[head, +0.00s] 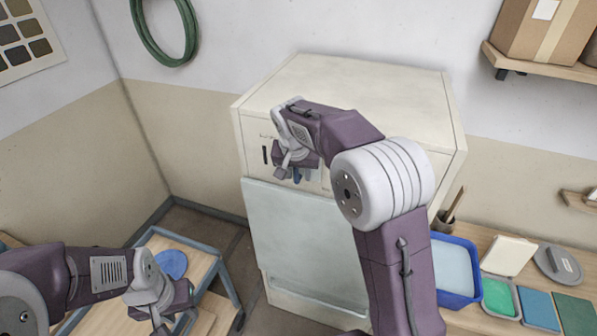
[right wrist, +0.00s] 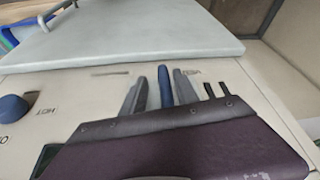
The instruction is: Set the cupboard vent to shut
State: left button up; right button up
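The pale cupboard (head: 370,95) stands against the back wall, with a light grey door (head: 300,240) below its control panel. A blue lever (right wrist: 166,87) stands out from the panel in the right wrist view, beside a small label (right wrist: 190,71) too blurred to read surely. My right gripper (right wrist: 158,92) is at the panel, its two grey fingers on either side of the lever. A gap shows on the left of the lever; contact on the right is unclear. In the head view my right gripper (head: 293,172) hides most of the panel. My left gripper (head: 165,322) is low at the left, its fingertips partly cut off.
A blue knob (right wrist: 12,108) marked HOT sits farther along the panel. Dark slots (right wrist: 217,90) lie beside the lever. A blue tub (head: 453,270) and several coloured slabs stand on the right-hand bench. A low table with a blue disc (head: 171,264) stands at the left.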

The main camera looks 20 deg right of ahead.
jog(key=shift+w, duration=0.1)
grip_shut()
jog(key=shift+r, duration=0.2)
dwell(1.1)
